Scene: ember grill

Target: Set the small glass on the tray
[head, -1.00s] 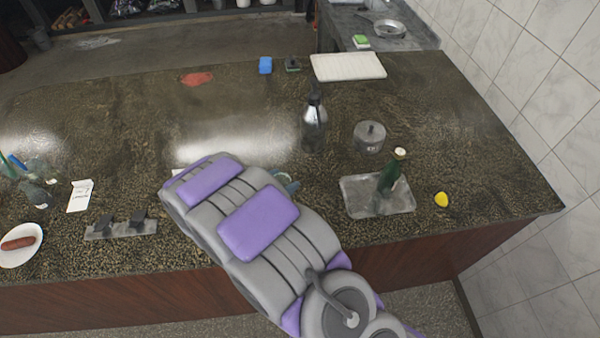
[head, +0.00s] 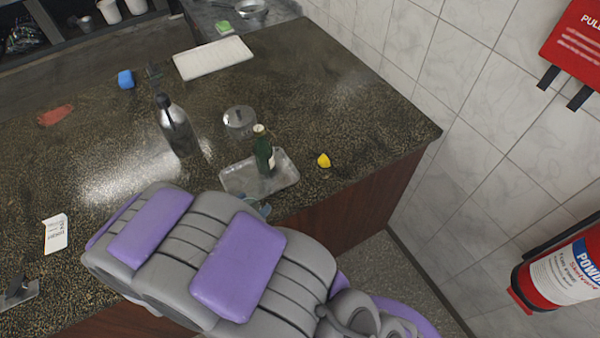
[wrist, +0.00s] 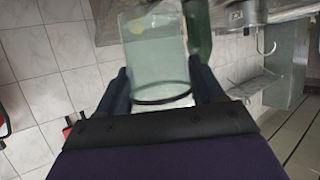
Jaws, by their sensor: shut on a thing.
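The small glass (wrist: 155,65), clear with a dark ring near one end, is between the two dark fingers of my gripper (wrist: 158,92) in the wrist view. My gripper is shut on it. In the head view my arm hides most of the gripper and glass; only a bluish bit shows at the tray's near edge. The grey tray (head: 238,180) lies on the counter near its front edge. A green bottle (head: 264,152) stands upright on the tray's right part; it also shows behind the glass in the wrist view (wrist: 198,30). Whether the glass touches the tray cannot be told.
A metal bottle (head: 177,130) and a lidded grey pot (head: 239,121) stand behind the tray. A yellow lemon piece (head: 323,160) lies right of it. A white board (head: 213,58) lies farther back. The tray's left part looks bare. A tiled wall is at the right.

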